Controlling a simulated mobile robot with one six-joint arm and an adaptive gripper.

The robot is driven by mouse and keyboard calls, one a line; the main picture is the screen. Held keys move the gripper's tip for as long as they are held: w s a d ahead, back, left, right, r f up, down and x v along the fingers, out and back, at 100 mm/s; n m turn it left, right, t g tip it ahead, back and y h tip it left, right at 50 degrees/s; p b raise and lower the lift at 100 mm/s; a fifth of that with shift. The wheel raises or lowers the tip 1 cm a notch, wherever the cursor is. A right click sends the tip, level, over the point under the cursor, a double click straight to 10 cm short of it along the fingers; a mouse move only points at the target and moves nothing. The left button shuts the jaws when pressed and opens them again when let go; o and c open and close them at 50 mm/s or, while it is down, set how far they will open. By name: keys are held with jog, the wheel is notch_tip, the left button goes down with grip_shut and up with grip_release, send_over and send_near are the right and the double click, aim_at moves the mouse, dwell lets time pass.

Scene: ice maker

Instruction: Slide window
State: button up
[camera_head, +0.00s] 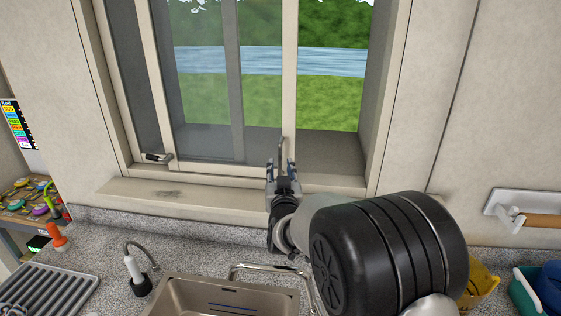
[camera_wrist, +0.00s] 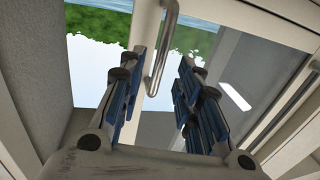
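The window (camera_head: 200,90) has a beige frame and a greyish sliding pane whose right upright (camera_head: 289,70) stands right of the middle. The opening to its right (camera_head: 335,95) looks clear and brighter. A metal bar handle (camera_head: 283,150) is on the low part of that upright; it also shows in the wrist view (camera_wrist: 161,60). My gripper (camera_head: 281,168) is at the handle's lower end.
A sill (camera_head: 180,194) runs below the window. A sink (camera_head: 215,290) with a faucet (camera_head: 265,268) lies in the speckled counter beneath. A small latch (camera_head: 157,157) is on the left window frame. A towel bar (camera_head: 540,220) is on the right wall.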

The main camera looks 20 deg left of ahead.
aim_at(280, 162)
jog(key=shift+x, duration=2.7)
jog(key=shift+c, duration=0.2)
grip_shut()
jog(key=shift+d, duration=0.1)
